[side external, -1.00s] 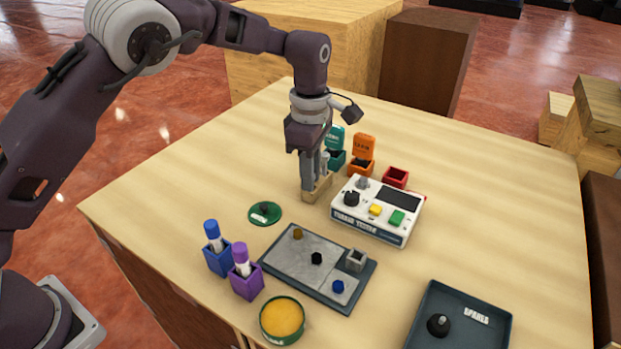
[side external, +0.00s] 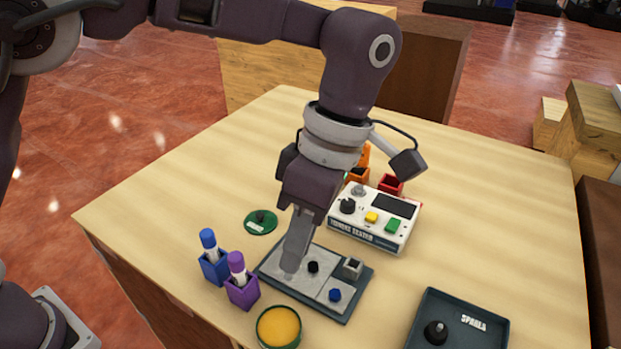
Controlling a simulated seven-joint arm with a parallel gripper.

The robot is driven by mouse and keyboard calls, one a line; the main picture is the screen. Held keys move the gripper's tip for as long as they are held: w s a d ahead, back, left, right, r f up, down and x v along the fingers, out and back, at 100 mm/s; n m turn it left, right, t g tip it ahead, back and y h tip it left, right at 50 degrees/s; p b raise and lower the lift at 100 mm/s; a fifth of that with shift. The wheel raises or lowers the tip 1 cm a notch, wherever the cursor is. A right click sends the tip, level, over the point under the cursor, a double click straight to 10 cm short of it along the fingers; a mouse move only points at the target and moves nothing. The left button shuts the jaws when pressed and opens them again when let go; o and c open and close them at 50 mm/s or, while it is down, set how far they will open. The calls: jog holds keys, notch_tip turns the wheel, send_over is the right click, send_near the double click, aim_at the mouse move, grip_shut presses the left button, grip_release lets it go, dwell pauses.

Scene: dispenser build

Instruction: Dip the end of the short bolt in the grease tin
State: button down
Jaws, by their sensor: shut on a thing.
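The grease tin (side external: 279,327), a round green tin filled with yellow-orange grease, stands at the front edge of the table. My gripper (side external: 291,268) points down over the left part of the grey plate, behind and slightly right of the tin and apart from it. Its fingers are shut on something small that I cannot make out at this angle. I cannot pick out the short bolt by sight.
The grey plate (side external: 333,308) bears a black nut (side external: 313,267), a blue nut (side external: 335,295) and a grey block (side external: 352,268). Blue (side external: 214,268) and purple (side external: 242,292) marker holders stand left of it. A white tester (side external: 368,238) is behind; a dark spares tray (side external: 480,345) is front right.

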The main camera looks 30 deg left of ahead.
jog(key=shift+s+d+f, duration=0.1)
jog(key=shift+s+f, duration=0.5)
jog(key=shift+f, duration=0.4)
jog(key=shift+s+d+f, duration=0.1)
jog(key=shift+s+f, duration=0.5)
jog(key=shift+f, duration=0.45)
jog(key=shift+s+d+f, duration=0.1)
jog(key=shift+s+f, duration=0.5)
jog(key=shift+f, duration=0.4)
jog(key=shift+f, duration=0.65)
notch_tip(320, 180, up, 7)
jog(key=shift+w+a, duration=0.1)
dwell(0.5)
